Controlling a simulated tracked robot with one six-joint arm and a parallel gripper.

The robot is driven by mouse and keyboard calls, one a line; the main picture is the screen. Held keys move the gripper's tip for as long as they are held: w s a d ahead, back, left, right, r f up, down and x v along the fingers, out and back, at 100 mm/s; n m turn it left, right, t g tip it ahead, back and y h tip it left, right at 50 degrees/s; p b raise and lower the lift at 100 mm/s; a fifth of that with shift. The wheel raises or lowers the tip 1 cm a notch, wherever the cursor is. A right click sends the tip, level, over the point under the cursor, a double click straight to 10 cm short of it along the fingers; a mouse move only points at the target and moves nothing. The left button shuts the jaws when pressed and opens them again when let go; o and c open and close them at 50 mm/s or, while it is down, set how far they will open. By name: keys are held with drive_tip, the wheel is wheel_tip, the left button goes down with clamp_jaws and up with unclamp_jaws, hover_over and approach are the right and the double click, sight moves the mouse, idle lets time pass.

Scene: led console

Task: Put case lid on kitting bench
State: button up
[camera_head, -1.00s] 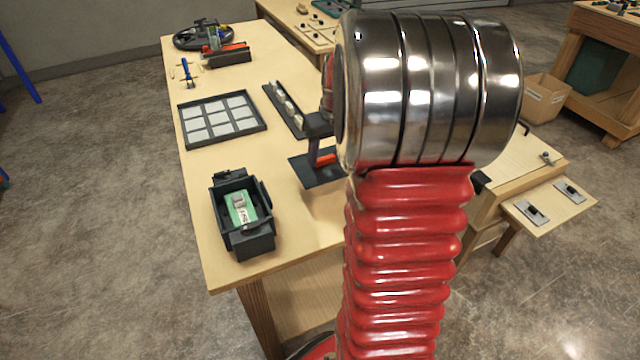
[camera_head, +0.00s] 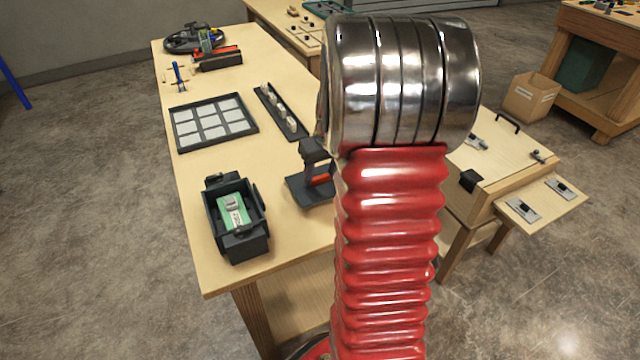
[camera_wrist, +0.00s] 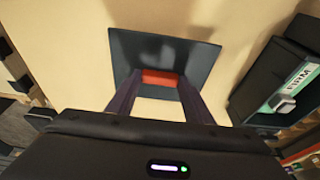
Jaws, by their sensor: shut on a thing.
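The case lid (camera_head: 298,190) is a flat dark plate with a red-orange grip block, seen at the right side of the light wooden bench (camera_head: 222,272). In the wrist view the lid (camera_wrist: 137,50) lies square beyond the fingers. My gripper (camera_wrist: 160,84) is shut on its red-orange block. My gripper also shows in the head view (camera_head: 318,177), partly hidden by my arm. The lid is over the bench top, right of the open dark case (camera_head: 222,215); I cannot tell whether it touches the bench. The case holds a green board (camera_head: 236,217).
A tray of pale squares (camera_head: 216,133) and a dark strip with several pale parts (camera_head: 268,103) lie behind. Tools (camera_head: 195,42) are at the far end. A wooden box (camera_head: 510,150) stands right. The bench's near left corner is clear.

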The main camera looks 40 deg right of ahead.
sight(321, 182)
drive_tip(key=shift+f, duration=1.85)
drive_tip(key=o, duration=1.1)
drive_tip(key=v, duration=1.2)
